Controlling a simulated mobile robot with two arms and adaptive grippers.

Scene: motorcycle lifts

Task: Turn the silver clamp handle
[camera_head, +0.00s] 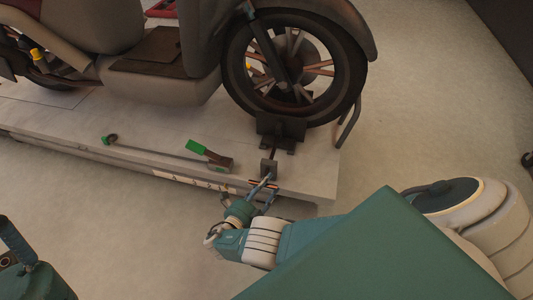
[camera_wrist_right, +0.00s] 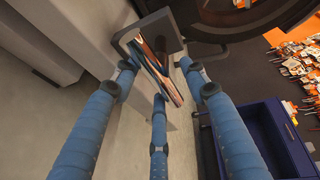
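The silver clamp handle (camera_head: 262,184) is a shiny bar at the wheel clamp (camera_head: 269,168) on the lift's edge, below the scooter's front wheel. In the right wrist view the handle (camera_wrist_right: 158,70) looks reflective, with copper tints, and slants down from a dark square bracket (camera_wrist_right: 150,35). My right gripper (camera_head: 260,195) is at the handle; in the wrist view its blue fingers (camera_wrist_right: 157,75) are spread, with the handle between their tips. I cannot tell whether any finger touches it. At the lower left of the head view, part of my left arm shows; its fingers cannot be made out clearly.
A scooter (camera_head: 165,55) stands on the pale lift platform (camera_head: 70,115). A lever with a green grip (camera_head: 196,146) lies along the platform near the clamp. The wrist view shows a dark blue bin (camera_wrist_right: 270,140) and orange parts (camera_wrist_right: 300,60) at right. The floor in front is clear.

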